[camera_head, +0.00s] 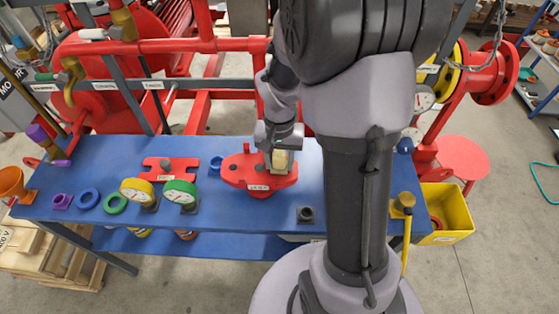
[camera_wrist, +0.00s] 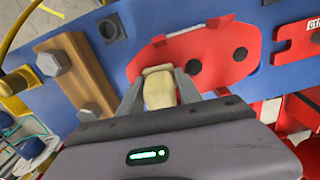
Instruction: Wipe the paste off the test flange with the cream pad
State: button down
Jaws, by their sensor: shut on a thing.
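The cream pad (camera_head: 282,161) is between the fingers of my gripper (camera_head: 281,150), which is shut on it. In the wrist view the pad (camera_wrist: 159,91) shows between the two grey fingertips of my gripper (camera_wrist: 158,95). The red test flange (camera_head: 238,172) lies on the blue bench, with a label on its front edge. The pad is over the right part of the flange; I cannot tell whether it touches. In the wrist view the flange (camera_wrist: 205,62) has dark round holes. I cannot make out any paste on it; part is hidden by the pad and gripper.
The blue bench (camera_head: 225,208) carries yellow (camera_head: 136,191) and green (camera_head: 180,193) gauges left of the flange, and a red labelled plate (camera_head: 168,168). A tan block with bolts (camera_wrist: 75,75) shows in the wrist view. A yellow bin (camera_head: 447,212) stands at right.

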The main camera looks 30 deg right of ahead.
aim_at(277, 153)
jog(key=r, duration=0.1)
jog(key=r+p, duration=0.2)
jog(key=r, duration=0.1)
jog(key=shift+w+a, duration=0.15)
jog(key=shift+a, duration=0.15)
jog(key=shift+d+r+p, duration=0.15)
jog(key=shift+r+p, duration=0.45)
jog(key=shift+r, duration=0.15)
jog(key=shift+r+p, duration=1.1)
jog(key=shift+r, duration=0.2)
